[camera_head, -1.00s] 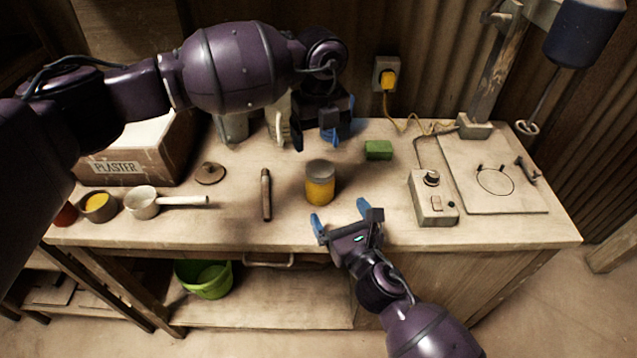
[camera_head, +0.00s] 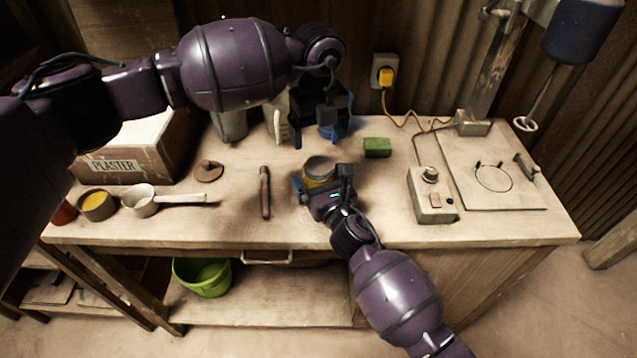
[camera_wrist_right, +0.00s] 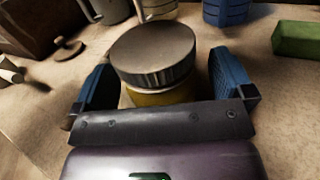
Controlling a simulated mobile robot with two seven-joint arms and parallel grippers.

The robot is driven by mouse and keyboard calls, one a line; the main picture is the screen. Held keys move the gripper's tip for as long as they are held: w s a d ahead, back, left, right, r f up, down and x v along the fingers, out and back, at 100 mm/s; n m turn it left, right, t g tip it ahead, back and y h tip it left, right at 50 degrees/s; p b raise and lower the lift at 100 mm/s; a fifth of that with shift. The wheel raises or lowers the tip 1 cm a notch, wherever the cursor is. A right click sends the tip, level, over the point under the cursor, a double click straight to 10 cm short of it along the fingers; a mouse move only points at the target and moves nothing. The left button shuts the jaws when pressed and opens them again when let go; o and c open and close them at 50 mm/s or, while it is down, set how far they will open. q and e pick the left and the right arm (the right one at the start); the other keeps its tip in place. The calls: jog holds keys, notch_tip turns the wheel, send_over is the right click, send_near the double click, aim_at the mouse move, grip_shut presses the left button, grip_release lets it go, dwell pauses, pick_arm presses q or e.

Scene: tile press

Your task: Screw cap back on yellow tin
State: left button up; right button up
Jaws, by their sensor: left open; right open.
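The yellow tin (camera_head: 322,183) stands upright on the bench, with its wide grey cap (camera_head: 318,166) sitting on top. In the right wrist view the ribbed cap (camera_wrist_right: 155,55) looks level above a strip of yellow body (camera_wrist_right: 160,98); I cannot tell how tight it is. My right gripper (camera_head: 325,188) is open, with its blue fingers on either side of the tin. In the wrist view gaps show between the right fingers (camera_wrist_right: 162,78) and the cap. My left gripper (camera_head: 317,132) is open and empty, behind the tin. The tin's lower front is hidden by my right gripper.
A green block (camera_head: 377,147) lies right of my left gripper. A wooden stick (camera_head: 265,192) and a brown knobbed disc (camera_head: 209,172) lie to the left. A control box (camera_head: 432,197) stands to the right. Bench space between the tin and the box is clear.

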aim_at(319, 165)
jog(key=shift+w+a, duration=0.15)
jog(key=shift+w, duration=0.15)
jog(key=c, duration=1.8)
pick_arm(q)
jog(key=n, duration=0.4)
jog(key=shift+f, duration=4)
